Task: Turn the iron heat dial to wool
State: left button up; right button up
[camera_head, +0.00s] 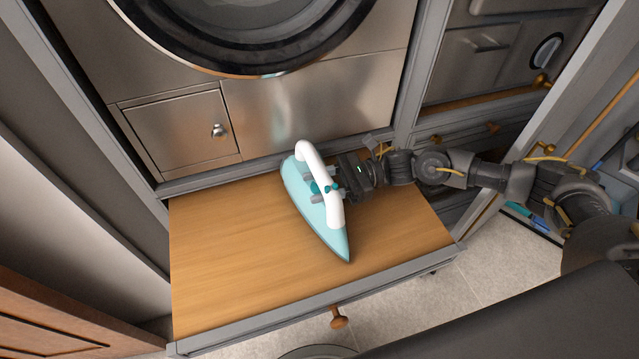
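The iron (334,238) has a light teal body and a white arched handle (305,152). It lies on the wooden bench top with its pointed tip towards the front right. A small darker teal part, which looks like the heat dial (326,188), shows beneath the handle. My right gripper (314,187) reaches in from the right, its fingers under the handle and on either side of the dial. I cannot tell whether they touch it. The dial's markings and pointer are too small to read. My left gripper is out of view.
The wooden bench top (225,250) is clear to the left and in front of the iron. Behind it stands a metal front with a round door (250,70) and a small knobbed hatch (180,130). A drawer knob (338,318) sticks out in front.

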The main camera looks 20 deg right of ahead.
jog(key=c, duration=0.6)
jog(key=shift+s+f+m+t, duration=0.1)
jog(key=shift+m+t, duration=0.2)
jog(key=shift+t, duration=0.2)
jog(key=shift+c, duration=0.2)
jog(key=shift+m+t, duration=0.5)
jog(key=shift+t, duration=0.3)
jog(key=m+t, duration=0.1)
jog(key=t, duration=0.1)
jog(key=shift+m+t+h+b, duration=0.3)
jog(key=shift+m+t, duration=0.1)
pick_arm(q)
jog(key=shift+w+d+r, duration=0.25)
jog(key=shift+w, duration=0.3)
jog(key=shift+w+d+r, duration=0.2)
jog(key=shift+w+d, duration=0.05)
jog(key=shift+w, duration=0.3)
pick_arm(e)
jog(key=shift+m+t+h, duration=0.4)
jog(key=shift+m+t, duration=0.2)
jog(key=shift+t, duration=0.3)
jog(key=o, duration=0.9)
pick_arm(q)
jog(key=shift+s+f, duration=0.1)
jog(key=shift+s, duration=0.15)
